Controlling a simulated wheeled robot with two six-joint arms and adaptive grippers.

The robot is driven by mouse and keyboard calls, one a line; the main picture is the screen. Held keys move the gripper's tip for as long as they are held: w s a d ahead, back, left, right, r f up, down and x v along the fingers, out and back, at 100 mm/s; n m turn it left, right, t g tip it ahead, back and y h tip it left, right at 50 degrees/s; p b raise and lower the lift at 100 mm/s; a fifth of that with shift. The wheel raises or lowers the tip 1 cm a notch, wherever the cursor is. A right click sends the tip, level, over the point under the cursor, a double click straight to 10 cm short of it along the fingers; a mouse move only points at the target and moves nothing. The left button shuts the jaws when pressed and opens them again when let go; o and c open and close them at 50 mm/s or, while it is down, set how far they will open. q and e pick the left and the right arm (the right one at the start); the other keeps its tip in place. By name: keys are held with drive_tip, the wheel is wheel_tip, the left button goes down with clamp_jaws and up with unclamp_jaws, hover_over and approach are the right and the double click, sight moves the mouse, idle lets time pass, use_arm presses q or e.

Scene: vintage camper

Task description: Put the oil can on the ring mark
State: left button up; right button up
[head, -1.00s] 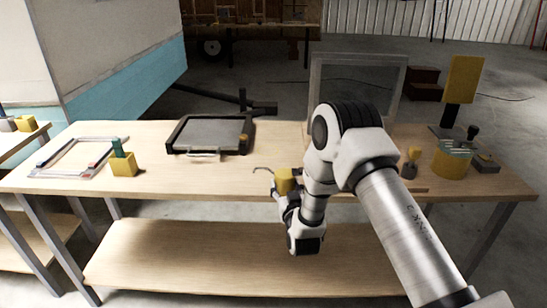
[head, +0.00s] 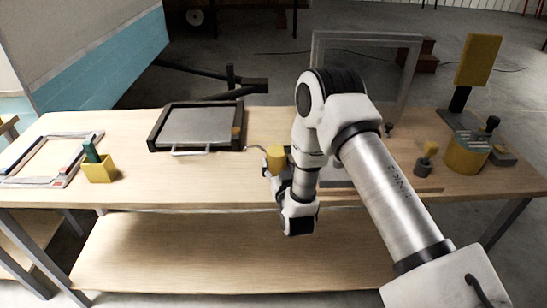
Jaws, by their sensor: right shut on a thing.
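The oil can (head: 276,158) is a small yellow can with a thin spout pointing left, near the middle of the workbench. My right gripper (head: 271,174) is shut on it from the near side. The arm hides part of the fingers. The can looks upright, and I cannot tell whether it touches the bench top (head: 225,185). I cannot make out the ring mark; the arm covers part of the bench. My left gripper is not in view.
A black-framed tray (head: 154,137) lies left of the can. Further left are a yellow cup (head: 99,171) and a flat frame (head: 73,168). An upright grey frame (head: 366,38) stands behind my arm. A yellow tin (head: 462,158) stands at right. Bench between cup and can is clear.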

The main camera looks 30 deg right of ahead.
drive_tip(key=shift+s+a+r, duration=0.25)
drive_tip(key=shift+s, duration=0.2)
drive_tip(key=shift+s+a+r, duration=0.2)
drive_tip(key=shift+s+r, duration=0.05)
drive_tip(key=shift+s, duration=0.15)
drive_tip(key=shift+s+f, duration=0.1)
drive_tip(key=shift+f, duration=0.05)
drive_tip(key=shift+w+d+f+b, duration=0.2)
drive_tip(key=shift+f+b, duration=0.1)
drive_tip(key=shift+b, duration=0.05)
drive_tip(key=o, duration=1.6)
drive_tip(key=shift+w+f, duration=0.15)
drive_tip(key=shift+w, duration=0.15)
drive_tip(key=shift+s+r+p, duration=0.3)
